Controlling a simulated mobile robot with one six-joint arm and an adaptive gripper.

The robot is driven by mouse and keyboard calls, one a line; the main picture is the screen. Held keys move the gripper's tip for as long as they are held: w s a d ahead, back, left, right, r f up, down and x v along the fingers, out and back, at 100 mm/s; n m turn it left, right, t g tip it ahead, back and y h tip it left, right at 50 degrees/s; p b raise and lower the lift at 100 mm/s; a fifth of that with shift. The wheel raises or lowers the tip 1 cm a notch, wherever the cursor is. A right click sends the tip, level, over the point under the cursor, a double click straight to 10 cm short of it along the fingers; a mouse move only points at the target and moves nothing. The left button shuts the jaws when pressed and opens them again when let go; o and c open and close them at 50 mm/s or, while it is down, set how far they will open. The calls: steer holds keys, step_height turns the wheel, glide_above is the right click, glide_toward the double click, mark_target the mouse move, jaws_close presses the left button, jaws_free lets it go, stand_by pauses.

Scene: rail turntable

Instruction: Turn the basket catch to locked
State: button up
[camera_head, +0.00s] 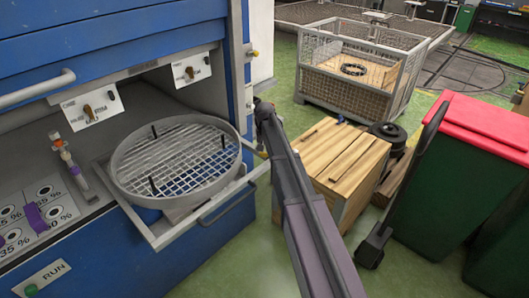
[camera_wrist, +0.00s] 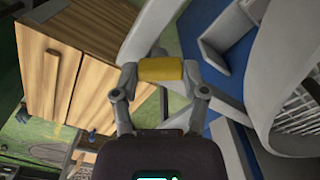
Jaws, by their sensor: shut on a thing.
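A round grey mesh basket (camera_head: 128,186) sits on a pulled-out tray (camera_head: 160,238) at the front of the blue machine in the head view. Its rim shows at the right of the wrist view (camera_wrist: 268,75). My gripper (camera_wrist: 160,72) is shut on a yellow grip (camera_wrist: 161,69), with one finger at each end of it. The grip lies crosswise beside a grey part; I cannot tell for certain that it is the basket catch or which position it is in. In the head view my arm hides most of the gripper, beside the tray's right edge.
A wooden box (camera_head: 345,155) stands close to the right of my arm. Beyond it are a wire crate (camera_head: 350,95) and a green bin with a red lid (camera_head: 485,128). Switch plates (camera_head: 92,108) and a RUN button (camera_head: 31,289) are on the blue machine.

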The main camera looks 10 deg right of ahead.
steer(key=m, duration=0.3)
steer(key=shift+m, duration=2.2)
steer(key=o, duration=1.2)
steer(key=shift+d, duration=0.1)
steer(key=shift+c, duration=0.2)
steer(key=shift+n, duration=0.3)
